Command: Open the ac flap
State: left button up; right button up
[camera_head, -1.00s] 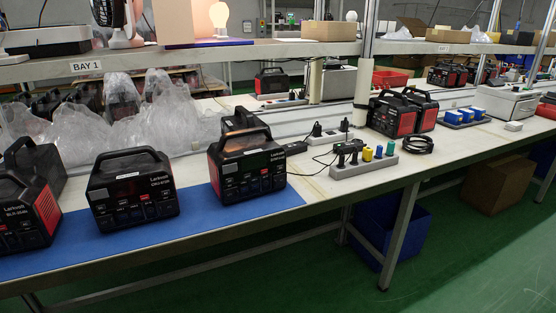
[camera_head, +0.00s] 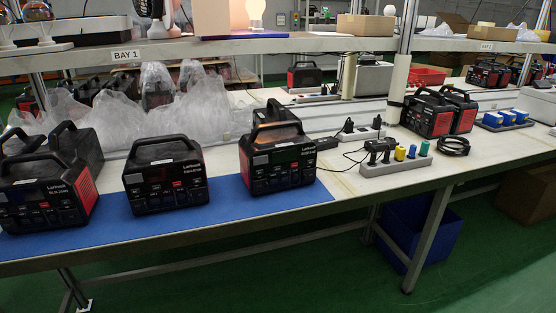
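Three black and red power stations stand upright in a row on a blue mat (camera_head: 215,218) on the workbench. The left power station (camera_head: 45,190) is partly cut off by the picture's left edge. The middle power station (camera_head: 165,178) and the right power station (camera_head: 277,158) face me, handles up. Their fronts carry small panels and flaps, too small to tell which is an AC flap or whether any is open. Neither of my grippers is in view.
A power strip (camera_head: 398,164) with coloured plugs and a coiled black cable (camera_head: 454,146) lie to the right. More power stations (camera_head: 440,112) stand behind. Clear plastic bags (camera_head: 125,120) lie at the back left. A shelf (camera_head: 215,45) runs above. A blue bin (camera_head: 420,228) stands under the bench.

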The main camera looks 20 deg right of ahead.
aim_at(309, 175)
jog(key=i+l+u, duration=0.1)
jog(key=l+u, duration=0.3)
jog(key=l, duration=0.5)
jog(key=l+u, duration=0.35)
jog(key=l, duration=0.5)
